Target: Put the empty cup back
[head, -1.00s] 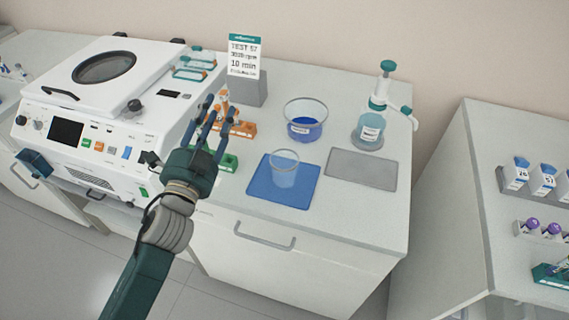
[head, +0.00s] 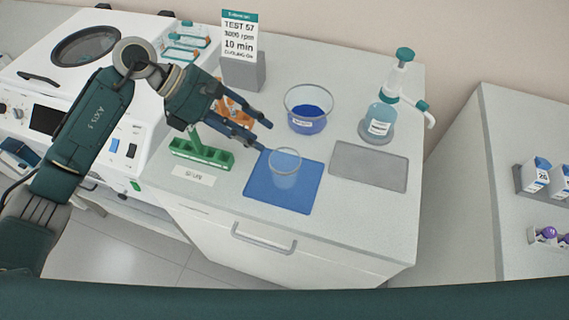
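A clear cup (head: 285,168) stands upright on the blue mat (head: 306,201) and looks empty. My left gripper (head: 267,137) comes in from the left, with its fingers spread apart and nothing between them. Its fingertips are just up and left of the cup, near the mat's back left corner, and look apart from the cup. A bare grey mat (head: 370,166) lies to the right of the blue mat. My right gripper is not in view.
Behind the cup stand a glass bowl with blue contents (head: 307,121), a pump-top bottle (head: 379,124) and a sign (head: 240,40). A green rack (head: 203,154) and partly hidden orange rack (head: 240,111) are near my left gripper. A white centrifuge (head: 50,85) stands left.

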